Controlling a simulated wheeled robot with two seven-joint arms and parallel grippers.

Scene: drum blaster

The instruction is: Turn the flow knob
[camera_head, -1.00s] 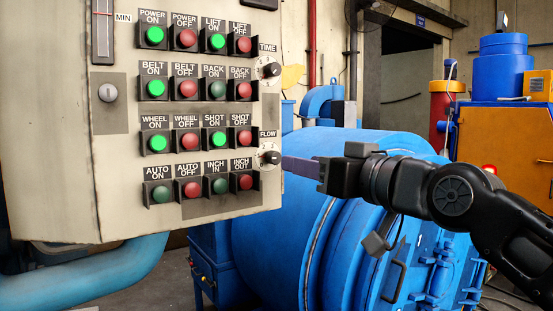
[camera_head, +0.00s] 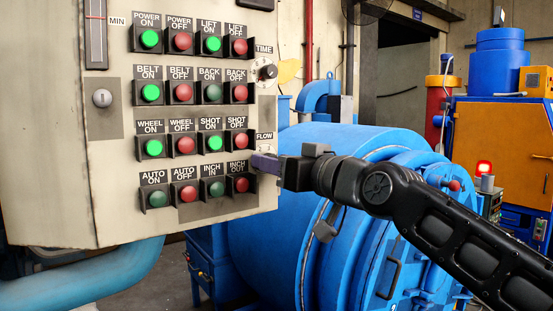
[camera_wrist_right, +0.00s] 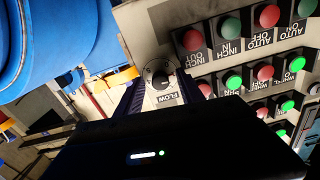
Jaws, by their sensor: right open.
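The flow knob (camera_wrist_right: 158,76) is a round dark knob on a pale dial, beside the FLOW label (camera_wrist_right: 166,98) in the wrist view. In the head view, the fingers of my right gripper (camera_head: 264,162) cover most of the knob, under its FLOW label (camera_head: 265,136) at the panel's right edge. In the wrist view, the open fingers of my right gripper (camera_wrist_right: 159,90) point at the panel, one on each side of the knob. I cannot tell whether they touch it. My left gripper is not in view.
The beige control panel (camera_head: 50,150) carries rows of green and red buttons. The INCH OUT button (camera_head: 241,185) is close to the fingers. The time knob (camera_head: 268,71) sits above. A large blue drum machine (camera_head: 290,200) stands behind my right arm.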

